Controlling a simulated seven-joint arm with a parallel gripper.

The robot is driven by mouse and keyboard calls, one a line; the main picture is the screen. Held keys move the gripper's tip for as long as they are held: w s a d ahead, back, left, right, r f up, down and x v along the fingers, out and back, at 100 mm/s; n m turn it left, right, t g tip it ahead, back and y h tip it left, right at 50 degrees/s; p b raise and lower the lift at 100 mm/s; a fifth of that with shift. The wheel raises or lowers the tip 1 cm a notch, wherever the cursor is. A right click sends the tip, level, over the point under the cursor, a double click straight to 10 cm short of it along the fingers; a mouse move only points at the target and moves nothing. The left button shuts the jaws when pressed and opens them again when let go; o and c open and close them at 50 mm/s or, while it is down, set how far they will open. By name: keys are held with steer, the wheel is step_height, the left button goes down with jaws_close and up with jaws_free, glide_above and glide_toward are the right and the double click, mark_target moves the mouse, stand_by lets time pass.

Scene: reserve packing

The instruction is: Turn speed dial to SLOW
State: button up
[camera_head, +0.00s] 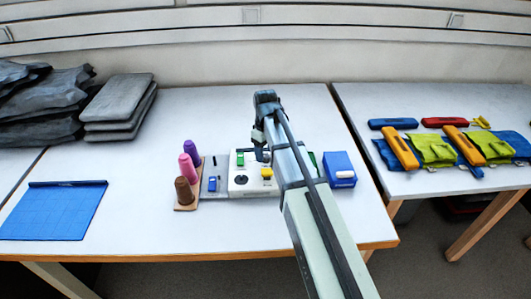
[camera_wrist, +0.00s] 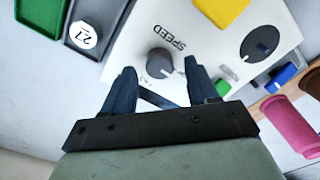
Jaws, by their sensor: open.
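The speed dial (camera_wrist: 160,63) is a dark round knob with a lighter top on a white panel (camera_wrist: 130,45), beside the printed word SPEED. My gripper (camera_wrist: 160,68) is open, with one dark finger on each side of the dial in the wrist view. The dial appears between the fingertips; I cannot tell whether they touch it. The dial's pointer setting and any SLOW mark are not readable. In the head view the white panel (camera_head: 238,187) stands on the middle table, and my arm hides the dial there.
The panel also carries a larger black dial (camera_wrist: 262,44), a yellow part (camera_wrist: 222,9) and a green part (camera_wrist: 223,87). Thread spools (camera_head: 187,167) stand left of it, a blue box (camera_head: 338,168) right. A blue mat (camera_head: 53,212) lies at left; the table's front is mostly clear.

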mark_target(265, 155)
step_height(265, 155, up, 13)
stand_by(0.5)
